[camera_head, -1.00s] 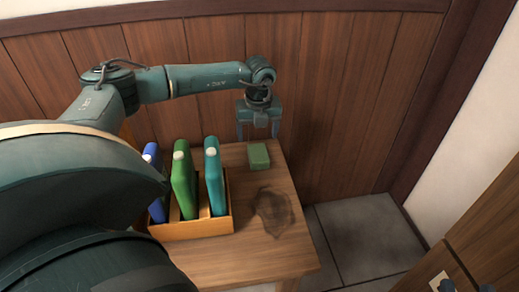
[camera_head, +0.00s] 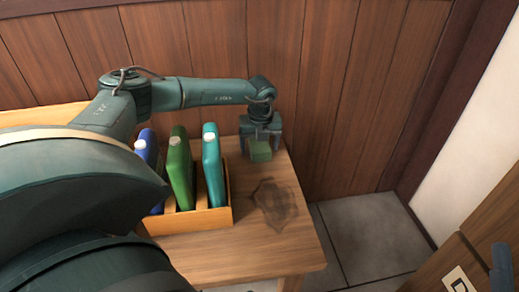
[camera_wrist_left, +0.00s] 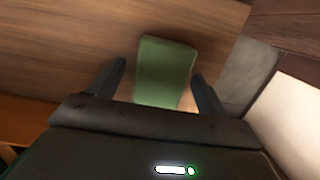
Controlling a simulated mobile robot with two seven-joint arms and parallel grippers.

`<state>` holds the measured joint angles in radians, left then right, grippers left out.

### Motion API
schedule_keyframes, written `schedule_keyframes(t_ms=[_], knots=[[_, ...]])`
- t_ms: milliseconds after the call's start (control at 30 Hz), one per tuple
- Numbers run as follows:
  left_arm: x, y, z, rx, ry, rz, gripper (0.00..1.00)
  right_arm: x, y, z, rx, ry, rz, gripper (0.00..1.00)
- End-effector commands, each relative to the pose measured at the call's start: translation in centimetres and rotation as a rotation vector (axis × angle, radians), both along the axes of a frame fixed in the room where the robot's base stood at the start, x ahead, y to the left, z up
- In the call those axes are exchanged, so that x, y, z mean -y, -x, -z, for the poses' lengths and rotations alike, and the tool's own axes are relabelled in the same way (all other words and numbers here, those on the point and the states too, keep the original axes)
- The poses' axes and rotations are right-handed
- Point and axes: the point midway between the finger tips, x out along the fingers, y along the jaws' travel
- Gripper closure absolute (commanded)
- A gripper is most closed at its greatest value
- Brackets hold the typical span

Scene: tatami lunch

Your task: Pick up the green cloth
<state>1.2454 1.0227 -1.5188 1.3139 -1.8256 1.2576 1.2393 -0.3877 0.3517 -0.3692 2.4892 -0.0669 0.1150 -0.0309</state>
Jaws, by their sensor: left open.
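The green cloth (camera_head: 260,151) is a small folded block on the wooden table, near the back right. It also shows in the left wrist view (camera_wrist_left: 165,72), lying between my two fingers. My left gripper (camera_head: 261,149) is open and points down over the cloth. In the left wrist view its fingers (camera_wrist_left: 160,80) stand on either side of the cloth, with a gap visible on each side. My right gripper does not show.
A wooden rack (camera_head: 190,220) holding blue, green (camera_head: 180,170) and teal (camera_head: 212,165) bottles stands left of the cloth. A dark stain (camera_head: 273,204) marks the table (camera_head: 235,258) in front. A wood-panelled wall (camera_head: 330,90) rises behind.

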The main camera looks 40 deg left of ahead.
Motion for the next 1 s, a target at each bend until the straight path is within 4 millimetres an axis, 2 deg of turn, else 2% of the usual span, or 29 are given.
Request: schedule_keyframes(t_ms=[467,1000], knots=[[-0.01,0.02,0.30,-0.001,0.001,-0.001,0.24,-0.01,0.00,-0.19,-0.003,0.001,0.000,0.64],[0.00,0.02,0.32,-0.001,-0.001,0.000,0.68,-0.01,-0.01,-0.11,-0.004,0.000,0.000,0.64]])
